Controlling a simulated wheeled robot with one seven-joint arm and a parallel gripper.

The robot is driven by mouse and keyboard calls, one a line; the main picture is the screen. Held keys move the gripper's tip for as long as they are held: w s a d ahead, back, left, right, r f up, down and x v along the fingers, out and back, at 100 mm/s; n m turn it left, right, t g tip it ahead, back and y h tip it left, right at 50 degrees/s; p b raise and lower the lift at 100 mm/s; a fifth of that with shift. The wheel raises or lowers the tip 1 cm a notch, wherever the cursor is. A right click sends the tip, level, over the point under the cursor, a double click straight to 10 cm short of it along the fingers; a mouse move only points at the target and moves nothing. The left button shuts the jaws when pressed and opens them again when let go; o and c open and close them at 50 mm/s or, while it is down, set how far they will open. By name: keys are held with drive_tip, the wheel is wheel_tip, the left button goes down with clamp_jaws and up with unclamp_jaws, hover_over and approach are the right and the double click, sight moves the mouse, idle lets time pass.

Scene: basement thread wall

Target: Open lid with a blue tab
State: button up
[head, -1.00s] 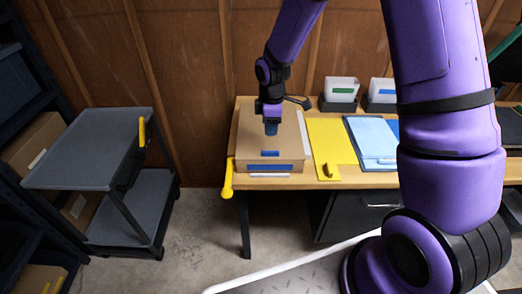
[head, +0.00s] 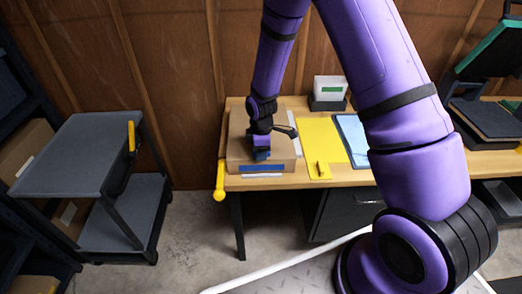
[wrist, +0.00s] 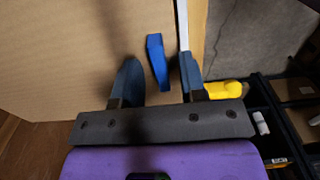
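The cardboard box (head: 240,152) sits closed at the left end of the wooden workbench, with a blue strip on its front face. In the wrist view its tan lid (wrist: 60,60) fills the left, and the blue tab (wrist: 157,60) stands near the lid's edge. My gripper (wrist: 160,78) is open, with one dark blue finger on each side of the tab and visible gaps to it. In the head view my gripper (head: 261,154) is over the front part of the box top and hides the tab there.
A yellow handle (head: 220,180) sticks out at the bench's left end. A grey cart (head: 85,155) stands left, with open floor between.

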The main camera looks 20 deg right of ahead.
clamp_jaws()
drive_tip(key=shift+r, duration=0.1)
